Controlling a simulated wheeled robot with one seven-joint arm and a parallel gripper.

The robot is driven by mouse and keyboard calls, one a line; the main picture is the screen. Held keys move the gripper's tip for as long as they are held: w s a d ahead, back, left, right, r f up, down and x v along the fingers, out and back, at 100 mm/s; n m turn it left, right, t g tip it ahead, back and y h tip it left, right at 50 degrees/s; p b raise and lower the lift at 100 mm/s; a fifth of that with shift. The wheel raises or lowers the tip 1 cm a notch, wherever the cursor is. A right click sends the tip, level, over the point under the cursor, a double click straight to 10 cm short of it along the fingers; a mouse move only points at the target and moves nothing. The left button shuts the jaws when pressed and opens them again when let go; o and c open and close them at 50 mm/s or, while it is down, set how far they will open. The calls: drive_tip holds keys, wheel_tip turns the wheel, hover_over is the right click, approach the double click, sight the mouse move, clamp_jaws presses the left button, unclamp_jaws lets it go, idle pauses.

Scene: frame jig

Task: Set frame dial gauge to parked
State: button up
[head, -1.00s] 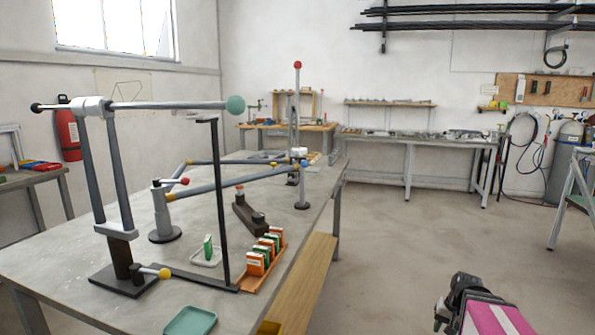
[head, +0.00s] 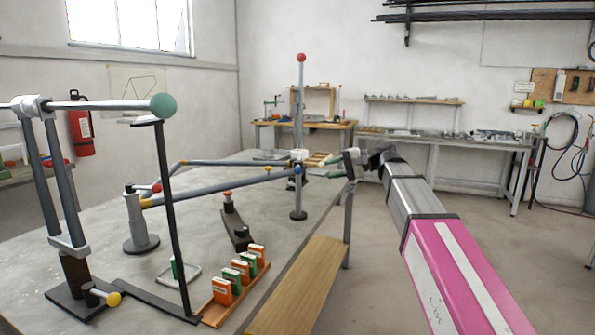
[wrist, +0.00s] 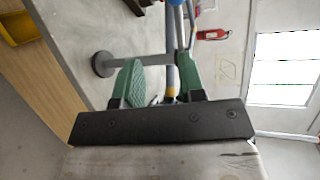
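A frame jig of grey and blue tubes stands on the grey table. I cannot make out a dial face, so I cannot tell which part is the dial gauge. A tall post with a red ball (head: 301,57) carries a white block (head: 299,154) where blue-grey tubes (head: 225,186) meet.
A tall tube frame with a green ball (head: 163,106) stands at the left. An orange tray (head: 216,312) holds several orange and green boxes. A wooden ledge (head: 300,292) runs along the table's right edge. The floor at right is free.

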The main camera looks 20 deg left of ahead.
sight(298, 169)
drive_tip(key=shift+g, duration=0.3)
drive_tip(key=s+a, duration=0.1)
drive_tip(key=a, duration=0.2)
drive_tip(key=s+a, duration=0.1)
drive_tip(key=a, duration=0.3)
drive_tip(key=s+a, duration=0.1)
drive_tip(key=a, duration=0.2)
drive_tip(key=shift+s+a, duration=0.35)
drive_tip(key=shift+a, duration=0.05)
clamp_jaws()
